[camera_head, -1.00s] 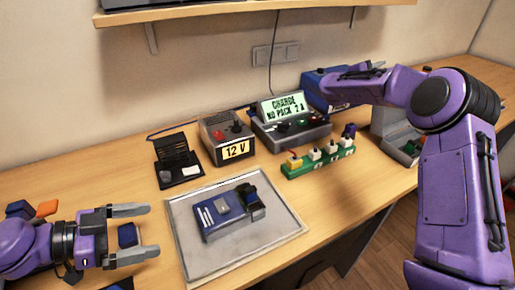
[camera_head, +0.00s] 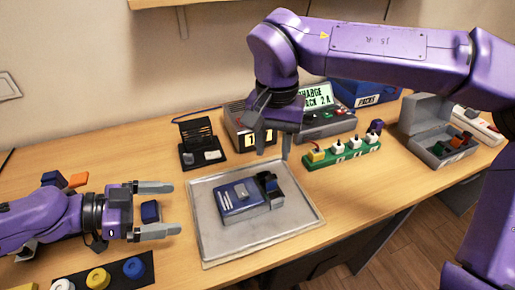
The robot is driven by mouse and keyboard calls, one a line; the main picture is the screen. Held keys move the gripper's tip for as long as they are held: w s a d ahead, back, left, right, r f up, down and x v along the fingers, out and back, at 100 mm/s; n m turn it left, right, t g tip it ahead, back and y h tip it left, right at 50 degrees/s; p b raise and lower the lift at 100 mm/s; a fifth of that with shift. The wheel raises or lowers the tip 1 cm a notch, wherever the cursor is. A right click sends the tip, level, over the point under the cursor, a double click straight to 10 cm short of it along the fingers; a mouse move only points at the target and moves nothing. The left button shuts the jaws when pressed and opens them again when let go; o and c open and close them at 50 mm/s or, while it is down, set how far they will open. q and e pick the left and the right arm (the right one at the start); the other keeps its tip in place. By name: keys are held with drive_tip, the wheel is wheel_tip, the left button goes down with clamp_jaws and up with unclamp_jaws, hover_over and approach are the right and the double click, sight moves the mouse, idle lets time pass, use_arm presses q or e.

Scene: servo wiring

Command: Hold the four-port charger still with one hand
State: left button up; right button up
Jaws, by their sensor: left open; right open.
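A grey charger (camera_head: 326,125) with a lit display reading "CHARGE" stands at the back; my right gripper hides part of it, and its ports cannot be counted. In front of it is a green strip (camera_head: 345,153) with several white and yellow plugs. My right gripper (camera_head: 274,146) is open and points down above the back edge of the tray, left of the strip and apart from the charger. My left gripper (camera_head: 172,209) is open at the left of the tray. A small dark blue block (camera_head: 150,212) shows between its fingers, not visibly gripped.
A grey tray (camera_head: 212,235) holds a blue device (camera_head: 241,197). A power supply (camera_head: 236,122) is partly hidden behind my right gripper. An open grey box (camera_head: 430,145) and a blue packs bin (camera_head: 375,100) stand right. A dark mat (camera_head: 112,275) with coloured rings lies front left.

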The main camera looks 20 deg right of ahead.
use_arm(q)
drive_tip(key=x, duration=1)
drive_tip(key=shift+d, duration=0.25)
drive_tip(key=shift+c, duration=0.3)
